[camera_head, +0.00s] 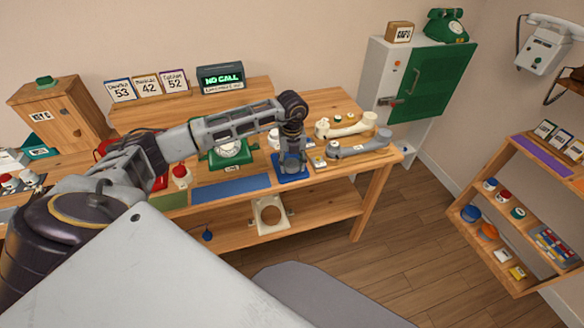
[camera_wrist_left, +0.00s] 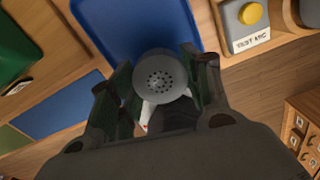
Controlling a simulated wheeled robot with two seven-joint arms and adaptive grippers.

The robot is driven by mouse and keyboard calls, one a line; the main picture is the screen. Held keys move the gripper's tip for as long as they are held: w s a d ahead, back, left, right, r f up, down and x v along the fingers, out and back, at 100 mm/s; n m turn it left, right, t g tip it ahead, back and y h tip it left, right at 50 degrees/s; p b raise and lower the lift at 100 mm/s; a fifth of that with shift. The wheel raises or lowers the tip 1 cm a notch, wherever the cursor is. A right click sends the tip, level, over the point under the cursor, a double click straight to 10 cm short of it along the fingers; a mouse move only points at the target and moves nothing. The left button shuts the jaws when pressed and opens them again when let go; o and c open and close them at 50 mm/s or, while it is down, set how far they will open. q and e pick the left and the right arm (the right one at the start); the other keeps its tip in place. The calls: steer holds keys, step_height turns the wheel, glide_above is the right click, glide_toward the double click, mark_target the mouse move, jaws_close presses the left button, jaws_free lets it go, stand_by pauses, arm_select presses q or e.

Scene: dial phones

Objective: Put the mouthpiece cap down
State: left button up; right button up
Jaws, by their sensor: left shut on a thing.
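My left gripper (camera_head: 292,163) points down over a small blue tray (camera_head: 277,180) on the wooden bench. In the left wrist view the gripper (camera_wrist_left: 158,86) is shut on the grey round mouthpiece cap (camera_wrist_left: 160,72), whose perforated face shows between the fingers. The blue tray (camera_wrist_left: 130,22) lies beyond the cap in that view. I cannot tell whether the cap touches the tray. In the head view the fingers mostly hide the cap. My right gripper is not in view.
A cream handset (camera_head: 345,127) and a grey handset (camera_head: 362,145) lie right of the tray. A green phone (camera_head: 228,152) and a blue mat (camera_head: 231,188) are left of it. The test mic box (camera_wrist_left: 245,42) with its yellow button stands beside the tray.

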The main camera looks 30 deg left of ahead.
mark_target(292, 163)
arm_select(q)
step_height(292, 163, down, 2)
steer(key=shift+f, duration=0.25)
steer(key=shift+f, duration=0.15)
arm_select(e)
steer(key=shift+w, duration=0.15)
arm_select(q)
steer(key=o, duration=0.7)
steer(key=shift+c, duration=0.2)
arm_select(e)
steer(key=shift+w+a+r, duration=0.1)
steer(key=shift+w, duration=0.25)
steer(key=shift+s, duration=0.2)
arm_select(q)
steer(key=shift+r, duration=0.4)
step_height(292, 163, up, 12)
steer(key=shift+f, duration=0.2)
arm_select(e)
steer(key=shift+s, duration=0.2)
